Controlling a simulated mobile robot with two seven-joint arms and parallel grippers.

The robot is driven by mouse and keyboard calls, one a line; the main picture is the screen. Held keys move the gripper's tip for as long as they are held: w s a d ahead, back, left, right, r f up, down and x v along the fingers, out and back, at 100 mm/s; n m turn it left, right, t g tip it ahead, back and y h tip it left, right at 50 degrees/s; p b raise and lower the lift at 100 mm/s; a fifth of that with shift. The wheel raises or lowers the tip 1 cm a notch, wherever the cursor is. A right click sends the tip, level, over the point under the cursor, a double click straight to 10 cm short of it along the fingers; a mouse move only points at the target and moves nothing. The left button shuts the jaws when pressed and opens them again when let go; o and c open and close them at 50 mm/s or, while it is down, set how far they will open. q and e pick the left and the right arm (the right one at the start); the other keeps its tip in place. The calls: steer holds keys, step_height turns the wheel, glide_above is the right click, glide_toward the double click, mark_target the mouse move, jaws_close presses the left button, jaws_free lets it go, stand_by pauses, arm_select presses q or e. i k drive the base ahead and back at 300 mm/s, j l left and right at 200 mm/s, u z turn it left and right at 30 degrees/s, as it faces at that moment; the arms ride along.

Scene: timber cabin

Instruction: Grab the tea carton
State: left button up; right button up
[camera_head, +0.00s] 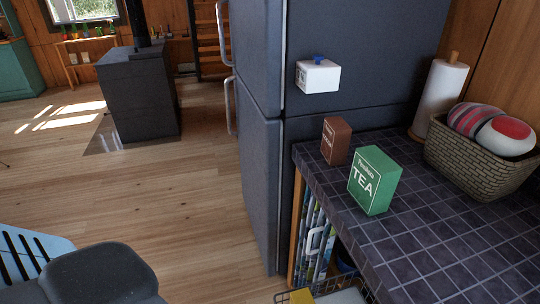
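A green tea carton (374,181) with white "TEA" lettering stands upright on the dark tiled countertop (440,235), near its left edge. A smaller brown carton (336,141) stands just behind it and to its left, close to the fridge. Neither of my grippers shows in the head view. A dark rounded shape at the bottom left, partly cut off by the frame, is not clearly a gripper.
A dark fridge (262,150) stands behind the counter. A wicker basket (470,165) and a paper towel roll (438,95) stand at the counter's back right. A wire basket (325,292) sits low beside the counter. The wooden floor (180,210) at left is open.

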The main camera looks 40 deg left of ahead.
mark_target(374, 177)
steer(key=j+z, duration=0.1)
steer(key=z, duration=0.35)
steer(key=j+z, duration=0.1)
steer(key=z, duration=0.3)
steer(key=j+z, duration=0.1)
steer(key=z, duration=0.35)
steer(key=k+j+z, duration=0.2)
steer(key=j+z, duration=0.15)
steer(key=k+j+z, duration=0.65)
steer(key=k+j, duration=0.8)
